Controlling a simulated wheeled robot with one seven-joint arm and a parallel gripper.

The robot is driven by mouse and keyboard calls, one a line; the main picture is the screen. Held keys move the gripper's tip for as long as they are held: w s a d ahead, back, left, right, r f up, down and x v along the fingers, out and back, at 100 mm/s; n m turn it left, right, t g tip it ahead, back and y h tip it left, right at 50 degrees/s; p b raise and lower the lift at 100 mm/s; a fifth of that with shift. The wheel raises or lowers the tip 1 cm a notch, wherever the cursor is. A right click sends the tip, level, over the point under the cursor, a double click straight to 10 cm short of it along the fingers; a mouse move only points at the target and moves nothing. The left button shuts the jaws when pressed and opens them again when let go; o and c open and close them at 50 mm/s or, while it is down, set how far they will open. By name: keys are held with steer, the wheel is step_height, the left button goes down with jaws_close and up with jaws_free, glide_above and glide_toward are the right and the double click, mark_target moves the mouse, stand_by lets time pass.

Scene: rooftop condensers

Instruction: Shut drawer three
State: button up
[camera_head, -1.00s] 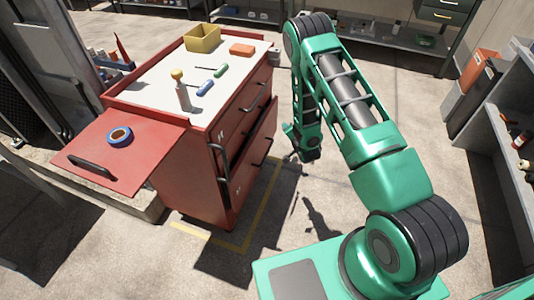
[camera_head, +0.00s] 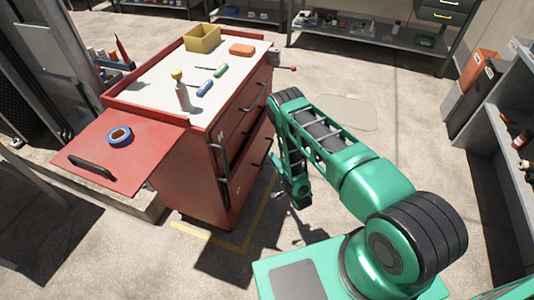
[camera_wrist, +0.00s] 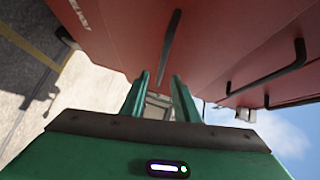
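The red tool cabinet (camera_head: 190,175) stands left of my arm, with several drawers and dark bar handles on its right face. A lower drawer (camera_head: 247,172), which seems to be drawer three, stands out from the cabinet with a dark gap above it; no number is legible. I cannot tell whether the fingers touch the drawer. In the head view my gripper is largely hidden beside the lower drawer.
The cabinet top holds a yellow bin (camera_head: 203,40), an orange block (camera_head: 242,49), a bottle (camera_head: 182,95) and screwdrivers. A red side shelf (camera_head: 110,160) carries blue tape (camera_head: 120,136). Grey shelving (camera_head: 508,150) stands at the right. Open floor lies behind my arm.

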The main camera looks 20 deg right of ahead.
mark_target(268, 151)
steer(key=x, duration=0.6)
steer(key=shift+w, duration=0.4)
steer(key=shift+c, duration=0.3)
jaws_close()
